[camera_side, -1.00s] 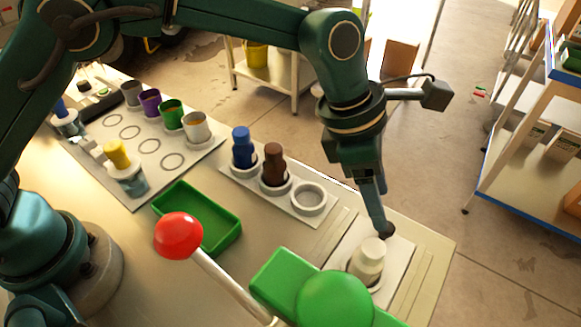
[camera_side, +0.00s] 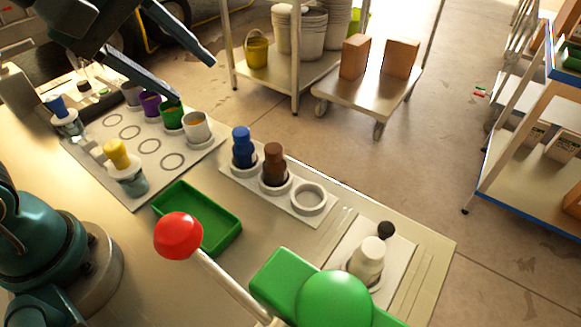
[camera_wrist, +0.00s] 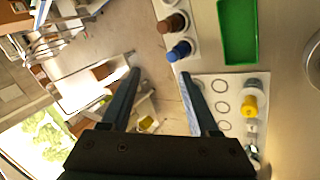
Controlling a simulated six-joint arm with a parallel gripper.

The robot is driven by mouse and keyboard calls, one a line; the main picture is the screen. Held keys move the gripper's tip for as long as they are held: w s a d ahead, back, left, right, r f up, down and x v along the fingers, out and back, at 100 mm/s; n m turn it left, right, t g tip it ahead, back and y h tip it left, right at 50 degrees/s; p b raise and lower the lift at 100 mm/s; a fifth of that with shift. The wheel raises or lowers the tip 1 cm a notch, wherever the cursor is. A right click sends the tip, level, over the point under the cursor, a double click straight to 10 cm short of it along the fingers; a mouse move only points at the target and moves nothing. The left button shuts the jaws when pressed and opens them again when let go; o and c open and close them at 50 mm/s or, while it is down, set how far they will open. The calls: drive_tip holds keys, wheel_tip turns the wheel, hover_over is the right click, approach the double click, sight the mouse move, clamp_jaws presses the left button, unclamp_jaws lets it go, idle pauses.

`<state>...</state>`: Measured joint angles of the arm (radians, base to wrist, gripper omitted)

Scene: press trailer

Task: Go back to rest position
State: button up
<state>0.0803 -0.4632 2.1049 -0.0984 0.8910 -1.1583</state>
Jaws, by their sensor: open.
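My gripper (camera_side: 195,70) is high at the upper left of the side view, above the far end of the bench and near the row of coloured cups. Its two long dark fingers are spread apart and empty. In the wrist view my gripper (camera_wrist: 160,73) also shows open, with nothing between the fingers except the floor far below. A white bottle (camera_side: 367,258) stands on the small plate (camera_side: 398,240) at the right end of the bench, with a small black ball-like piece (camera_side: 386,230) beside it.
A rack holds a blue bottle (camera_side: 242,150), a brown bottle (camera_side: 274,166) and an empty ring (camera_side: 310,197). A green tray (camera_side: 222,234), a red knob (camera_side: 179,235) and a green lever part (camera_side: 333,299) stand nearer. Cups (camera_side: 196,127) and yellow-topped jar (camera_side: 117,155) are at left.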

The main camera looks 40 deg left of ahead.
drive_tip(key=s+a+f+m+g+y, duration=0.1)
drive_tip(key=s+a+f+m, duration=0.2)
drive_tip(key=s+f+m, duration=0.4)
drive_tip(key=m, duration=0.5)
drive_tip(key=shift+s+a+m, duration=0.15)
drive_tip(key=shift+a+m, duration=0.1)
drive_tip(key=shift+m, duration=0.15)
